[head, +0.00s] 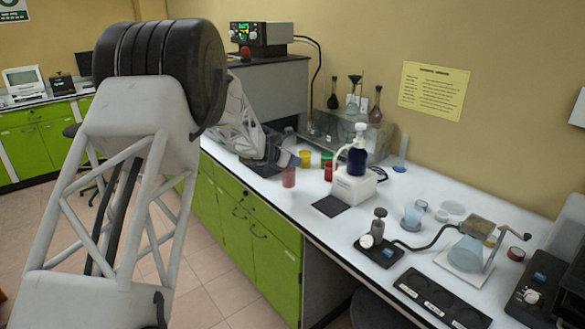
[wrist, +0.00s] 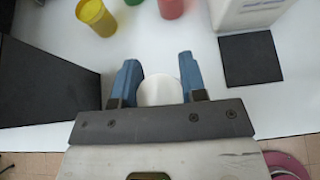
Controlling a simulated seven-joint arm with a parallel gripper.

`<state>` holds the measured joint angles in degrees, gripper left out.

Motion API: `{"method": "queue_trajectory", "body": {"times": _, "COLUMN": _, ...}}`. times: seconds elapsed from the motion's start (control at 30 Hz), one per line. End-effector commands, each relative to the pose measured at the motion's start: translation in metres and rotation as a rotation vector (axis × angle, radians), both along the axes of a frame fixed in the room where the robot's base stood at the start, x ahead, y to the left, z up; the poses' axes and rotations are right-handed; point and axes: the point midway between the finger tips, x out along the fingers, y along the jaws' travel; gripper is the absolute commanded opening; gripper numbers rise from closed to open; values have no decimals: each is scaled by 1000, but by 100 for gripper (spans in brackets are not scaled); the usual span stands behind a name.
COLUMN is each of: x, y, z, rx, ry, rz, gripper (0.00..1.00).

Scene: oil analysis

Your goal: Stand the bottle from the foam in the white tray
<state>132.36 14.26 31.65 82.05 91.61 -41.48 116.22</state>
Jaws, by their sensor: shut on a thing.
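My gripper (wrist: 160,82) has its two blue fingers closed on the sides of a round white thing, likely the top of the bottle (wrist: 158,91). In the head view my gripper (head: 287,157) is over the far left part of the bench, partly hidden by my arm. A dark block (wrist: 38,85), perhaps the foam, lies to the left of the fingers. A white box with a printed label (wrist: 245,12), perhaps the white tray, is at the upper right.
Yellow (wrist: 97,16) and red (wrist: 170,7) cups stand beyond the fingers. A black square mat (wrist: 250,58) lies to the right. A blue bottle with a white pump (head: 356,158) stands at the white box. Bare white bench lies between mat and fingers.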

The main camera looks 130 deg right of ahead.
Motion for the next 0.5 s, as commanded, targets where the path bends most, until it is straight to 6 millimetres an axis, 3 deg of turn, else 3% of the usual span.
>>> {"method": "queue_trajectory", "body": {"times": 0.3, "x": -7, "y": -6, "z": 0, "rx": -2, "ry": 1, "rz": 0, "gripper": 0}}
{"method": "queue_trajectory", "body": {"times": 0.5, "x": -7, "y": -6, "z": -27, "rx": 1, "ry": -1, "rz": 0, "gripper": 0}}
